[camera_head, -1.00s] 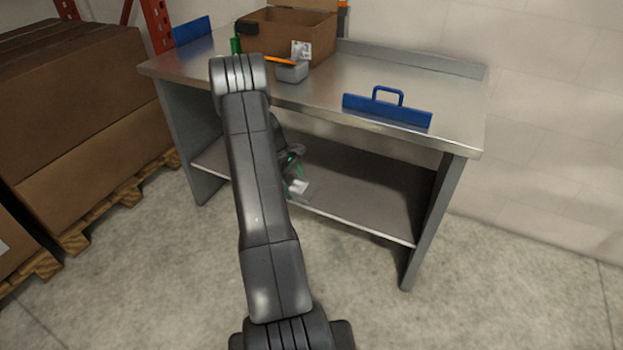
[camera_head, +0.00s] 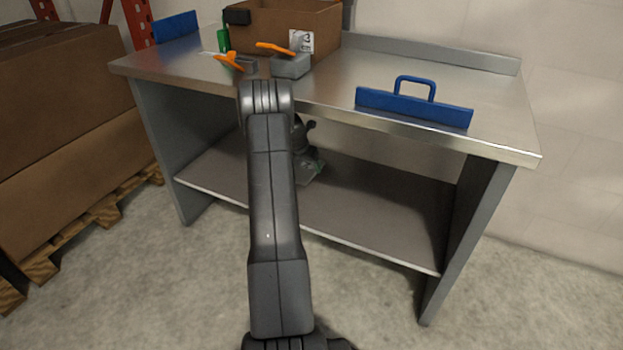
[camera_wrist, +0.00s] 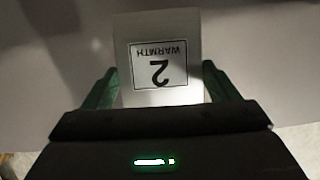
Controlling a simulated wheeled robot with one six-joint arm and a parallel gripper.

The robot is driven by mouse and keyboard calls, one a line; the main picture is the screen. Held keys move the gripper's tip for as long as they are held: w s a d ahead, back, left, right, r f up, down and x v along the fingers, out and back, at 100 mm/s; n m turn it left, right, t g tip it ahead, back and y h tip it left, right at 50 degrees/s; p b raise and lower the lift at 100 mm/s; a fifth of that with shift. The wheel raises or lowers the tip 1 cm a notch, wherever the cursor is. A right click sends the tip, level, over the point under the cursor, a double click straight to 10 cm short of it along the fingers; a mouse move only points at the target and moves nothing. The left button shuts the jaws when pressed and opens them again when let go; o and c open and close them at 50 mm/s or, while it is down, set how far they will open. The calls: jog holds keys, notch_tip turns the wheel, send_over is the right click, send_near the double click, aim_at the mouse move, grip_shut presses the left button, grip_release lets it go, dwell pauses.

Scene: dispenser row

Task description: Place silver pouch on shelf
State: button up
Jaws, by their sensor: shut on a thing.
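The silver pouch (camera_wrist: 131,35) shows in the wrist view with a white label reading "WARMTH 2", upside down there. My gripper (camera_wrist: 160,88) is shut on it, with a green finger at each side. In the head view the pouch (camera_head: 311,172) is a small grey shape, partly hidden by my arm. My gripper (camera_head: 316,164) is there under the tabletop, over the lower shelf (camera_head: 375,213) of the metal bench. I cannot tell whether the pouch touches the shelf.
The steel tabletop (camera_head: 335,90) overhangs the shelf, with side panels (camera_head: 465,230) at both ends. On top are a cardboard box (camera_head: 285,25), a grey container (camera_head: 290,66), orange-handled tools and a blue handled piece (camera_head: 413,105). The shelf's right part is clear.

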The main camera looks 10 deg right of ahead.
aim_at(302, 171)
jog(key=shift+w+d, duration=0.15)
jog(key=shift+w, duration=0.25)
jog(key=shift+w+f+n, duration=0.15)
jog(key=shift+f+n, duration=0.05)
jog(key=shift+n, duration=0.1)
notch_tip(302, 171, down, 10)
jog(key=b, duration=0.4)
jog(key=shift+r+b, duration=0.15)
jog(key=shift+b, duration=0.25)
jog(key=shift+r, duration=0.1)
jog(key=o, duration=1)
jog(key=p+v, duration=0.4)
jog(key=v, duration=0.8)
jog(key=shift+d+p, duration=0.15)
jog(key=shift+p, duration=0.25)
